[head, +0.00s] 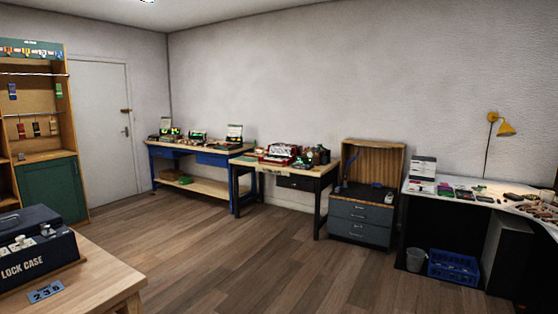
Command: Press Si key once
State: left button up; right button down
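No piano and no Si key can be made out in the head view. Neither of my grippers is in view. A red and white item (279,153) sits on the middle wooden workbench (313,171), too small to identify. Other small devices stand on the blue workbench (221,154) farther left, also too small to tell apart.
A wooden table (102,275) with a dark lock case (35,252) stands near left. A grey drawer cabinet (361,218), a white desk (459,201), a bin (415,260) and a blue crate (453,267) are at right. The wooden floor (255,255) between is clear.

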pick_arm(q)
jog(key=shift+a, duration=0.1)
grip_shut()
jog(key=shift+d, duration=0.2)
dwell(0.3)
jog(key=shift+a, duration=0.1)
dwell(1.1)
